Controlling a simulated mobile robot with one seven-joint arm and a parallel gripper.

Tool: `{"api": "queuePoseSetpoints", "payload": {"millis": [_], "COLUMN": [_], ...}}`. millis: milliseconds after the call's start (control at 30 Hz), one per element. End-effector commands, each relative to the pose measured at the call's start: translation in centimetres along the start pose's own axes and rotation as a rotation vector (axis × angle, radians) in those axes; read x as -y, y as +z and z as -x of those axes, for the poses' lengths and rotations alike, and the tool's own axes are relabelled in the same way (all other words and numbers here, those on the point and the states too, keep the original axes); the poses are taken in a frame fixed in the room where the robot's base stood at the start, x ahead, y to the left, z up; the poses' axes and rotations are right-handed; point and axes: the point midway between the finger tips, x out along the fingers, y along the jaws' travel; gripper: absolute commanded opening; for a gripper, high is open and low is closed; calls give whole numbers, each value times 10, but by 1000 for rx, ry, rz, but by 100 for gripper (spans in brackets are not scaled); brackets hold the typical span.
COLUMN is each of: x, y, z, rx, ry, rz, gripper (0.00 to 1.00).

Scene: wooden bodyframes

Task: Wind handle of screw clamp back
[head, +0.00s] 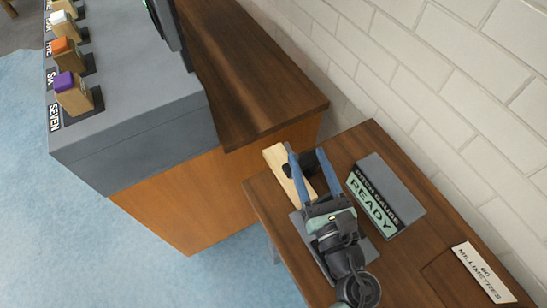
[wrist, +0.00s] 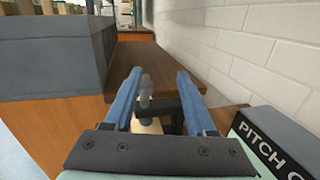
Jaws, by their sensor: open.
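My gripper (head: 306,150) is open over the small wooden table, with its two blue fingers spread apart and pointing away from me. A dark clamp-like part (head: 303,164) shows between the fingers in the head view, beside a pale wooden block (head: 276,158). In the wrist view my gripper (wrist: 158,76) is open around a grey, upright, handle-like piece (wrist: 146,90). A black part (wrist: 171,117) stands just right of it. I cannot tell whether a finger touches the handle. The gripper body hides the lower part of the clamp and some of the block.
A grey box marked READY (head: 385,197) stands close to the right of my gripper. A white card reading 60 millimetres (head: 483,272) lies further right. A higher wooden bench (head: 262,75) with a grey unit (head: 140,115) is at left and behind. A brick wall (head: 440,90) bounds the right.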

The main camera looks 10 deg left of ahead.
Motion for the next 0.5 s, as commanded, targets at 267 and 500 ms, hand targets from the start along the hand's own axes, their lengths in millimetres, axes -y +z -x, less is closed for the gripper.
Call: {"api": "queuePoseSetpoints", "payload": {"millis": [267, 500], "x": [-13, -15], "y": [-22, -21], "z": [8, -22], "rx": [-53, -50], "ry": [64, 64], "rz": [50, 49], "gripper": [56, 56]}}
